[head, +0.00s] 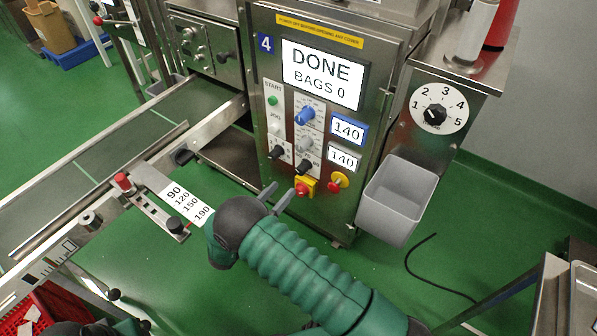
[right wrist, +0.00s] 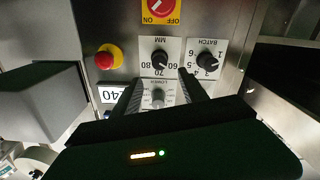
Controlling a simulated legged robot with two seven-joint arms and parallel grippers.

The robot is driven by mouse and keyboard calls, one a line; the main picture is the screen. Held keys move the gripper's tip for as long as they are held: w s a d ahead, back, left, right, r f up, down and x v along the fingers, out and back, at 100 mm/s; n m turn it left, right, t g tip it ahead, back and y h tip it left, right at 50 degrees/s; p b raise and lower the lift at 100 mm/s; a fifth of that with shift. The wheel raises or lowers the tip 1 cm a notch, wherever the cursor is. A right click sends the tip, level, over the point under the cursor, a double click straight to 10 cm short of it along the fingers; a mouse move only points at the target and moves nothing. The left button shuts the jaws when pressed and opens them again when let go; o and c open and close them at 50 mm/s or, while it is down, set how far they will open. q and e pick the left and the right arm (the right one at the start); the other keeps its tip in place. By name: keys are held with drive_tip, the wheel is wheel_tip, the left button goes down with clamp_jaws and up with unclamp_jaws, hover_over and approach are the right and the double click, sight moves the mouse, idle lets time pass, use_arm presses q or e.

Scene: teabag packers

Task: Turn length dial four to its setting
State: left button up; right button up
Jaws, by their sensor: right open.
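The front panel of the machine marked 4 (head: 265,43) carries several dials. A black dial (right wrist: 160,58) marked MM, with 60, 70 and 80 around it, shows upside down in the right wrist view; it also shows low on the panel in the head view (head: 304,167). Its pointer is too small to read surely. A grey knob marked LOWER (right wrist: 157,97) lies between my right fingers in that picture, and a blue knob (head: 305,115) sits higher. My right gripper (head: 281,188) is open and empty, just in front of the lower panel. My left gripper is out of view.
A black BATCH dial (right wrist: 207,60) sits beside the MM dial. A red stop button (head: 338,181) and a red-yellow switch (head: 304,187) are close by. A grey bin (head: 398,200) hangs at the right. The screen (head: 322,75) reads DONE, BAGS 0; two small displays read 140.

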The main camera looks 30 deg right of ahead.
sight(299, 172)
drive_tip(key=b+x, duration=0.1)
drive_tip(key=x, duration=0.4)
drive_tip(key=b+x, duration=0.1)
drive_tip(key=x, duration=0.4)
drive_tip(key=shift+f+b, duration=0.2)
drive_tip(key=shift+b, duration=0.2)
drive_tip(key=shift+w+d+r, duration=0.15)
drive_tip(key=shift+d+r, duration=0.05)
drive_tip(key=shift+d, duration=0.2)
clamp_jaws()
